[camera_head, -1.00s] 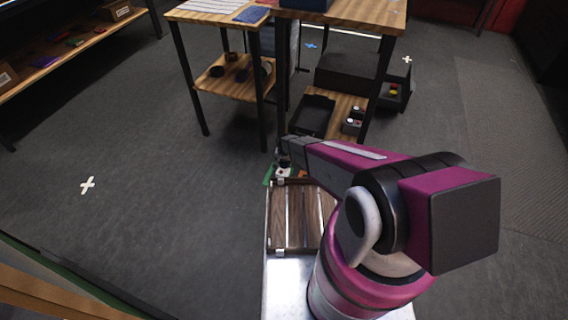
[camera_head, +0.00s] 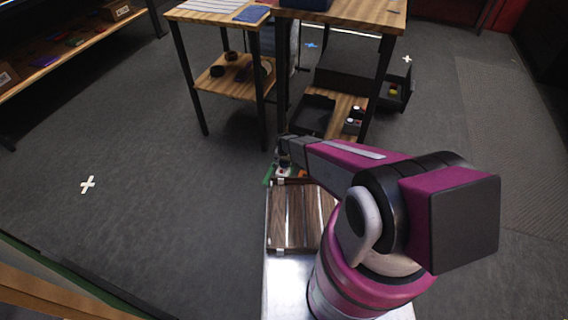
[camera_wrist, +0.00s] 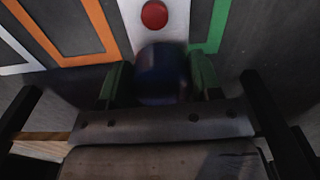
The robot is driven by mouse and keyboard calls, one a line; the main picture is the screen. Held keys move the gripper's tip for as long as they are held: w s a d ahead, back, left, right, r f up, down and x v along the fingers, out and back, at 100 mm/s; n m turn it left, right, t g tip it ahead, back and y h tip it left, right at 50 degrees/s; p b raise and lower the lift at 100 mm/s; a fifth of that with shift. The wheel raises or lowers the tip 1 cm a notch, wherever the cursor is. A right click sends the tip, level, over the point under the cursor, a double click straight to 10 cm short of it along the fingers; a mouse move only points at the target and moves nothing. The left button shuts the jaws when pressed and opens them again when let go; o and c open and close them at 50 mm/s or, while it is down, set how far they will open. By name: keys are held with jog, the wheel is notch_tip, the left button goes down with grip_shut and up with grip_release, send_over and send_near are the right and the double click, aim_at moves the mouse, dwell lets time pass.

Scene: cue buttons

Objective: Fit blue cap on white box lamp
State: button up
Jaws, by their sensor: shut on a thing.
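A dark blue cap (camera_wrist: 161,72) is held between the green fingertips of my gripper (camera_wrist: 160,82) in the wrist view; it looks blurred. Just beyond the cap is a white panel with a red round dome (camera_wrist: 154,15); I cannot tell whether this is the white box lamp. The cap covers the panel's lower end, and I cannot tell whether the two touch. In the head view my gripper (camera_head: 284,166) is low at the far end of my slatted deck, largely hidden by my arm.
Orange (camera_wrist: 62,45) and green (camera_wrist: 214,30) outlines lie on the dark surface beside the panel. A wooden shelf table (camera_head: 228,88) stands ahead, with small boxes (camera_head: 353,120) and a black tray (camera_head: 314,113) on the low shelf to its right. Open floor lies left.

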jog(key=shift+f, duration=0.65)
jog(key=o, duration=0.6)
jog(key=shift+r, duration=0.1)
jog(key=shift+r, duration=5.4)
